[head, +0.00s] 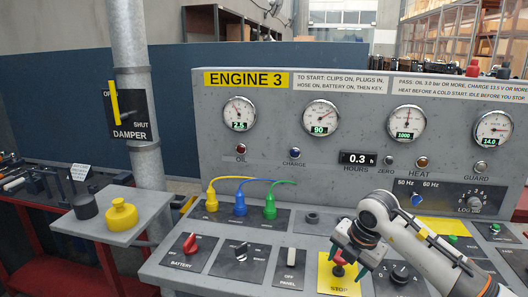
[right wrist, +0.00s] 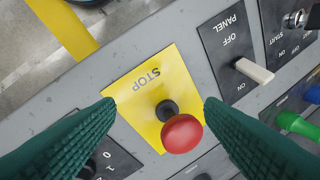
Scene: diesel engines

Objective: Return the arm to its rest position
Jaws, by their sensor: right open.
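My right gripper (head: 343,254) comes in from the right in the head view and hangs over the yellow STOP plate (head: 328,283). Its green fingers are open and empty, and they also show in the right wrist view (right wrist: 159,103). The red STOP knob (right wrist: 182,133) on its dark stem lies between the fingers in that view, near the right finger, with no clear contact. In the head view the knob (head: 338,269) is partly covered by the gripper. My left gripper is not in view.
The console (head: 210,270) carries a battery switch (head: 190,244), a panel switch (head: 290,257) and yellow, blue and green plugs (head: 240,206). A gauge panel (head: 270,140) stands behind. A small shelf (head: 135,225) holds a yellow cap (head: 121,215) and a black cap (head: 84,206).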

